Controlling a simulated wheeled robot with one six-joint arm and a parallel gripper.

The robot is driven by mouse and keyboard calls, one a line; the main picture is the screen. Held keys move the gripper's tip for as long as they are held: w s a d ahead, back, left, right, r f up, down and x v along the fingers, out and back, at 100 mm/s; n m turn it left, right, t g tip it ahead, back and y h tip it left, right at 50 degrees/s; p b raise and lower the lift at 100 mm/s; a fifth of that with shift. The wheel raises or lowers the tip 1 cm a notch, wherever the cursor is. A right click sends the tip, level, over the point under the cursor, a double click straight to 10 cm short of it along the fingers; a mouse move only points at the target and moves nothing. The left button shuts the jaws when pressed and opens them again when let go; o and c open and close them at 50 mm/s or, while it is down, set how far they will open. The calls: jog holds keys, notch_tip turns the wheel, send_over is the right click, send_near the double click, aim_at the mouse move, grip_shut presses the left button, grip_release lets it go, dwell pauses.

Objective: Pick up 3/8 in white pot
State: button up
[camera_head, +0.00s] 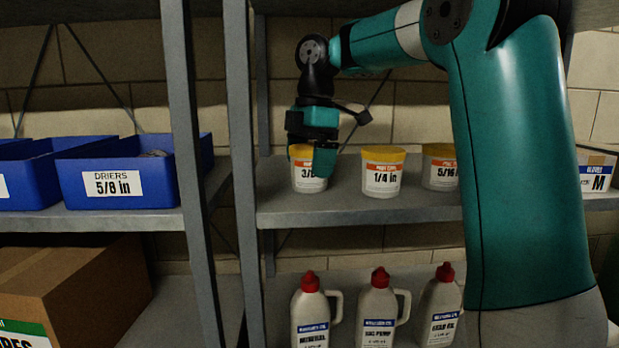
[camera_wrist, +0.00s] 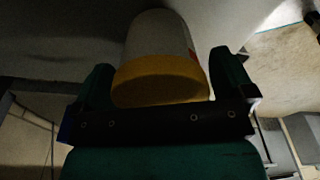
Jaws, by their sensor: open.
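The 3/8 in white pot (camera_head: 308,180) stands upright at the left end of the middle shelf, with a yellow lid and an orange and white label. My gripper (camera_head: 312,152) is at this pot and hides part of its lid and label in the head view. In the wrist view the white pot (camera_wrist: 160,38) with its yellow lid lies between the two fingers of my gripper (camera_wrist: 168,88). The fingers are open, one on each side of the lid. I cannot tell whether either finger touches it.
On the same shelf (camera_head: 350,211), a 1/4 in pot (camera_head: 382,172) and a 5/16 pot (camera_head: 439,167) stand to the right. A grey rack post (camera_head: 241,130) rises just left. Blue bins (camera_head: 125,172) are further left. Red-capped bottles (camera_head: 378,310) stand below.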

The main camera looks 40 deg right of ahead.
jog(key=shift+r, duration=0.1)
jog(key=c, duration=1)
jog(key=shift+r, duration=0.15)
